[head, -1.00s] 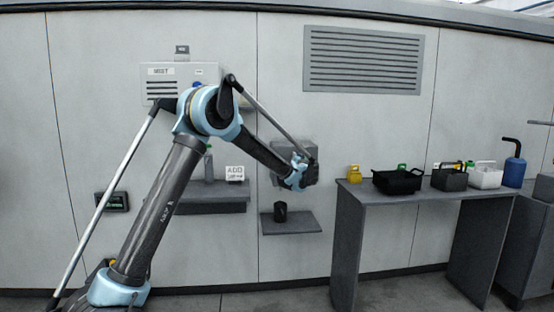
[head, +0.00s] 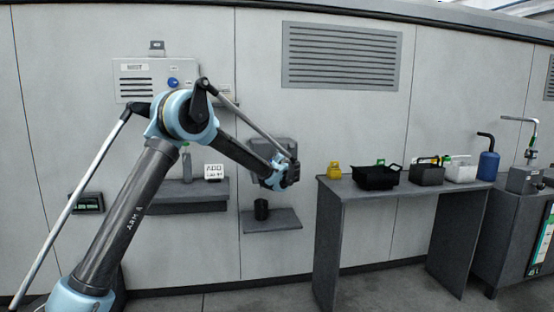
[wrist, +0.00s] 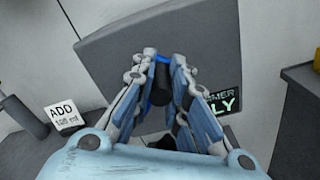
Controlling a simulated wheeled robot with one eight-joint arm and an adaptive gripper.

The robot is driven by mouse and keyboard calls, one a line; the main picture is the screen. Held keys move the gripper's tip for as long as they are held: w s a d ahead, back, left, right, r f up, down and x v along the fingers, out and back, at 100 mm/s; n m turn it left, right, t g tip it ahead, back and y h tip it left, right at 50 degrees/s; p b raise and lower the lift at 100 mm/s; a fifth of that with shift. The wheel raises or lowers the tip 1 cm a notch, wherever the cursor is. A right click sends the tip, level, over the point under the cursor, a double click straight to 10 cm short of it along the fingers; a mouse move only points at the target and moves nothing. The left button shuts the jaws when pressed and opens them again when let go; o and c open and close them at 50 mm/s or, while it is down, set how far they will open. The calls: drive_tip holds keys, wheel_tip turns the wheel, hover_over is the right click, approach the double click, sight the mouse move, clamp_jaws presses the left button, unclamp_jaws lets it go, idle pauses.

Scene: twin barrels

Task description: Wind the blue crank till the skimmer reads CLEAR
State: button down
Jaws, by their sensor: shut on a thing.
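A grey box, the skimmer (head: 257,150), is fixed to the wall behind my gripper (head: 288,172). In the wrist view the skimmer's grey face (wrist: 200,40) fills the upper middle. Its display (wrist: 225,102) is partly covered by a finger; the letters "MER" and "LY" show in pale green. My gripper (wrist: 160,80) is shut around a dark upright handle, with bits of the blue crank (wrist: 160,58) showing between the fingers. Most of the crank is hidden by the fingers. In the head view the crank is hidden by my gripper.
Below the skimmer, a dark cup (head: 261,209) stands on a small shelf (head: 280,222). A table (head: 340,196) with bins stands to the right.

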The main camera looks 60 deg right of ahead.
drive_tip(key=c, duration=1.5)
unclamp_jaws()
drive_tip(key=shift+w, duration=0.25)
drive_tip(key=shift+c, duration=0.2)
drive_tip(key=shift+s, duration=0.1)
drive_tip(key=v, duration=1.2)
drive_tip(key=shift+a, duration=0.1)
